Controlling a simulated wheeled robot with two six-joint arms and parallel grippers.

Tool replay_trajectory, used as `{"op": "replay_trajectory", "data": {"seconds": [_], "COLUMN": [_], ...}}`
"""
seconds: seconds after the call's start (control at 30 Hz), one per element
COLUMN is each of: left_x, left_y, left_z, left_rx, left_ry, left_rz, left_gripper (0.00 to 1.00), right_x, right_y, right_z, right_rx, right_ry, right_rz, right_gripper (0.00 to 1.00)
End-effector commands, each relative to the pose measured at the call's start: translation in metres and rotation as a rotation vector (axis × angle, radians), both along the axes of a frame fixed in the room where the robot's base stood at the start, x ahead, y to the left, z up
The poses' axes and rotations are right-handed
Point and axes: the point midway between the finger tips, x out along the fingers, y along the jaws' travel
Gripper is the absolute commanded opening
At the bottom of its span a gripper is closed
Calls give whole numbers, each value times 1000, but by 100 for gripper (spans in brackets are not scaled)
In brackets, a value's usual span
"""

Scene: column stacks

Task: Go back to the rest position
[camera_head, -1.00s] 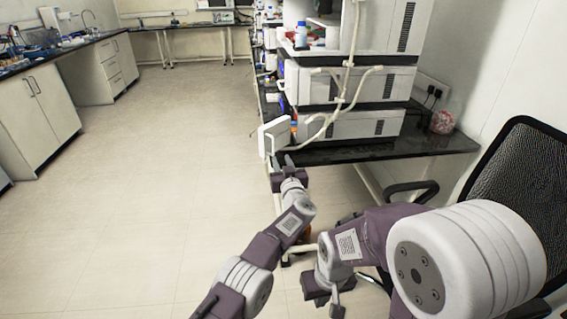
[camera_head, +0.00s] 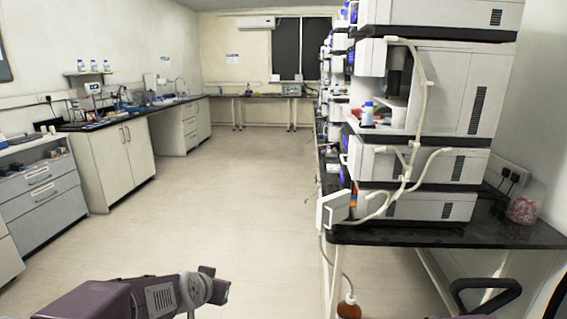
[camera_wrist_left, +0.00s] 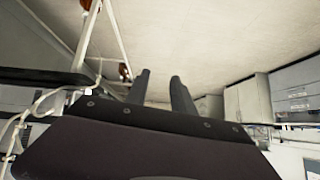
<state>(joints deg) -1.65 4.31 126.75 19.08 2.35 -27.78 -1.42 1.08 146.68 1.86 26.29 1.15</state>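My left arm comes in at the lower left of the head view, with its purple-grey gripper (camera_head: 214,286) over the floor, well left of the bench. In the left wrist view the two dark fingers of this gripper (camera_wrist_left: 161,82) stand apart with nothing between them. My right gripper is out of view. The column stacks, white instrument modules (camera_head: 425,180) piled on each other, stand on a black bench (camera_head: 430,235) at the right. White tubing runs down their front.
A brown bottle (camera_head: 348,308) sits below the bench's left end. A black chair (camera_head: 485,290) is at the lower right. Grey drawers (camera_head: 45,195) and white cabinets (camera_head: 120,160) line the left. The pale floor (camera_head: 240,200) between is clear.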

Motion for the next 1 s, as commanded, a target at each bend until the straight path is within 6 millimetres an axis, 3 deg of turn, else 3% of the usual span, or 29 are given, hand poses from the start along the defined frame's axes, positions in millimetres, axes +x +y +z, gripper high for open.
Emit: {"op": "replay_trajectory", "data": {"seconds": [0.03, 0.1, 0.2, 0.33, 0.4, 0.43, 0.5, 0.8, 0.9, 1.0], "left_x": [-30, -70, -122, -185, -216, -222, -218, -217, -217, -217], "left_y": [1, -1, -1, 3, 8, 8, 7, 7, 7, 7], "left_z": [-23, -54, -88, -120, -128, -128, -85, 21, 51, 65], "left_rx": [-8, -18, -24, -27, -39, -71, -72, -72, -72, -73], "left_ry": [92, 220, 385, 589, 705, 731, 719, 715, 715, 715], "left_rz": [0, -1, 11, 51, 125, 193, 190, 188, 188, 187], "left_gripper": [29, 29, 29, 29, 29, 29, 29, 29, 29, 29], "right_x": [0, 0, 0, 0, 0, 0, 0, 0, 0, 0], "right_y": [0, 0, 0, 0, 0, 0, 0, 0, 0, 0], "right_z": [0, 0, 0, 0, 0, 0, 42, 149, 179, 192], "right_rx": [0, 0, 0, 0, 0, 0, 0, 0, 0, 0], "right_ry": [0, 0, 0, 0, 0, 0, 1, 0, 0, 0], "right_rz": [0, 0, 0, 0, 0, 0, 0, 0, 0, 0], "right_gripper": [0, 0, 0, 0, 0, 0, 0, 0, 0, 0]}}
